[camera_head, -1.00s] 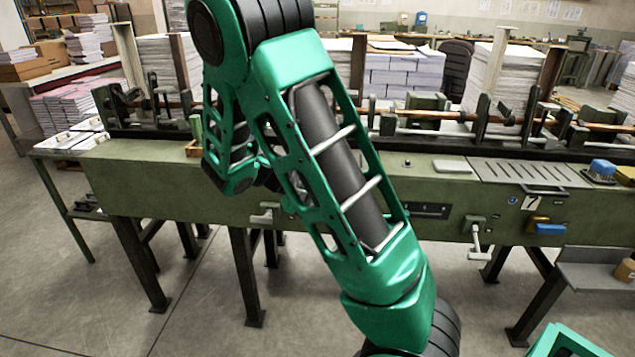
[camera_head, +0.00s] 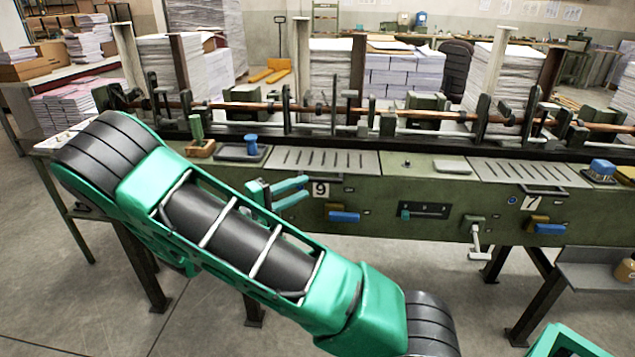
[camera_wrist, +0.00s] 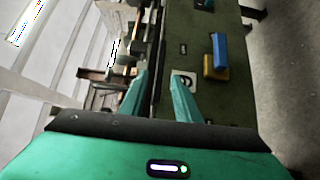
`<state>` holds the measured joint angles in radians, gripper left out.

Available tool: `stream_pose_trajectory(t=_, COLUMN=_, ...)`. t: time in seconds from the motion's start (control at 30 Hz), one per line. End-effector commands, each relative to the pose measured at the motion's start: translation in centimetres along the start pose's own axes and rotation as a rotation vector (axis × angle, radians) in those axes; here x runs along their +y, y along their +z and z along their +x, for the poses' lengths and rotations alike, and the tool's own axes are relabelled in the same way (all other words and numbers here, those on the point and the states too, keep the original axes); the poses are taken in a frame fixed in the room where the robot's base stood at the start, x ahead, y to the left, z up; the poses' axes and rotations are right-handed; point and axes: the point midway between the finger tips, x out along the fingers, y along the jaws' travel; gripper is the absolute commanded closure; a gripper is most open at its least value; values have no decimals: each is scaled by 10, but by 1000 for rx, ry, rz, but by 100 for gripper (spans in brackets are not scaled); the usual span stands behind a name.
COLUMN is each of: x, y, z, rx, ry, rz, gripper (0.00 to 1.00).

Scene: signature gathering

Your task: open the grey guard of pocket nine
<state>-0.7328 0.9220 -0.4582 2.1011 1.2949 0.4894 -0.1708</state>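The grey slotted guard (camera_head: 322,159) of pocket nine lies flat on top of the green machine, above the number 9 plate (camera_head: 320,189). In the wrist view, my gripper (camera_wrist: 159,73) is open with nothing seen between the fingers. The number plate (camera_wrist: 184,80) shows near the right fingertip. I cannot tell whether the fingers touch the machine.
A blue-and-yellow lever (camera_head: 343,215) sticks out right of the number plate. A blue-knobbed tray (camera_head: 243,152) and a wooden block (camera_head: 200,148) stand left of the guard. A copper-coloured shaft (camera_head: 420,111) runs behind. Pocket seven's slotted guard (camera_head: 515,172) is at right.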

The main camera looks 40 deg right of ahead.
Motion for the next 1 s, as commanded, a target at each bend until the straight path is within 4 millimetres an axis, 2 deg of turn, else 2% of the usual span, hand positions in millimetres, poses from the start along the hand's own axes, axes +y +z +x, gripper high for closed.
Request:
stream_pose_trajectory(t=0.03, x=0, y=1, z=11, rx=-5, ry=0, rz=-1, gripper=70)
stream_pose_trajectory(t=0.2, x=0, y=1, z=41, rx=-4, ry=-1, rz=-1, gripper=70)
stream_pose_trajectory(t=0.4, x=0, y=1, z=67, rx=-3, ry=-1, rz=0, gripper=70)
stream_pose_trajectory(t=0.6, x=-1, y=0, z=78, rx=-1, ry=-3, rz=0, gripper=70)
stream_pose_trajectory(t=0.87, x=-1, y=0, z=78, rx=-1, ry=-2, rz=0, gripper=70)
stream_pose_trajectory(t=1.0, x=-1, y=0, z=78, rx=-1, ry=-3, rz=0, gripper=100)
